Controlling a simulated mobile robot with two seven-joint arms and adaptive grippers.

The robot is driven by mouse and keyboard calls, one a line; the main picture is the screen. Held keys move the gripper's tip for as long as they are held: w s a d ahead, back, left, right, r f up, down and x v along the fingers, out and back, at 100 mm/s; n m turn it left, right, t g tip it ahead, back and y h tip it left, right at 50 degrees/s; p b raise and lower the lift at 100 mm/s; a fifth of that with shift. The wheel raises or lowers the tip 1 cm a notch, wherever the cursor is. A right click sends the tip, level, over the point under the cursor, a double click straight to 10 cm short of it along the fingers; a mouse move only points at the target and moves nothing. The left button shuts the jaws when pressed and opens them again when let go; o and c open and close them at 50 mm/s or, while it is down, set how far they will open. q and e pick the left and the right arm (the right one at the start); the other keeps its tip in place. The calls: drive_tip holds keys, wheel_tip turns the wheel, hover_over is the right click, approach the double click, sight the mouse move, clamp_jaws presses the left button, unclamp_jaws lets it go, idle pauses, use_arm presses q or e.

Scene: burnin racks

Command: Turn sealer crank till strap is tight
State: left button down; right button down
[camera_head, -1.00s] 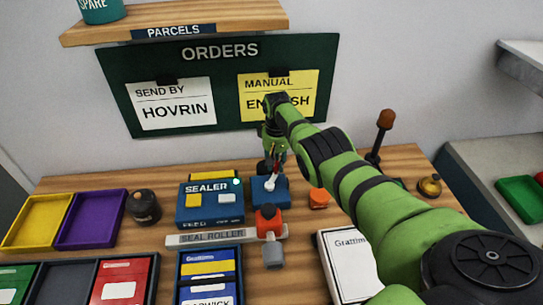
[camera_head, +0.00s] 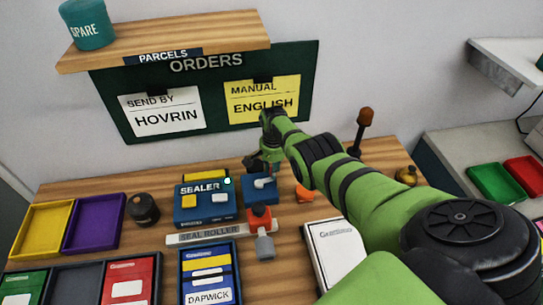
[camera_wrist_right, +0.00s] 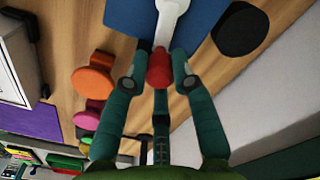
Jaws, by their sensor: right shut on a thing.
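The blue sealer (camera_head: 206,212) stands on the wooden bench, with a yellow and a white button on it and a small pale-green light at its right corner. Beside it is a blue crank box (camera_head: 259,194) with a white crank arm (camera_head: 264,182). My right gripper (camera_head: 268,165) is above this box. In the right wrist view the crank's red knob (camera_wrist_right: 159,70) sits between the fingers of my right gripper (camera_wrist_right: 159,82), which is shut on it. The white arm (camera_wrist_right: 170,18) runs from the knob over the blue box. I cannot make out the strap. My left gripper is not in view.
In front lie the grey seal roller (camera_head: 207,235) and a red-and-grey lever (camera_head: 261,228). An orange piece (camera_head: 304,193) is right of the crank box. A white box (camera_head: 331,249), yellow and purple trays (camera_head: 93,223) and a black round pot (camera_head: 143,208) stand around.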

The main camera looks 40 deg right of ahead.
drive_tip(key=shift+s+a+f+m, duration=0.1)
drive_tip(key=shift+s+f+m, duration=0.05)
drive_tip(key=shift+s+m, duration=0.25)
drive_tip(key=c, duration=1)
unclamp_jaws()
drive_tip(key=shift+w, duration=0.2)
drive_tip(key=shift+w+r, duration=0.15)
drive_tip(key=shift+r, duration=0.6)
wheel_tip(320, 180, up, 11)
drive_tip(key=shift+f, duration=0.2)
drive_tip(key=shift+s, duration=0.2)
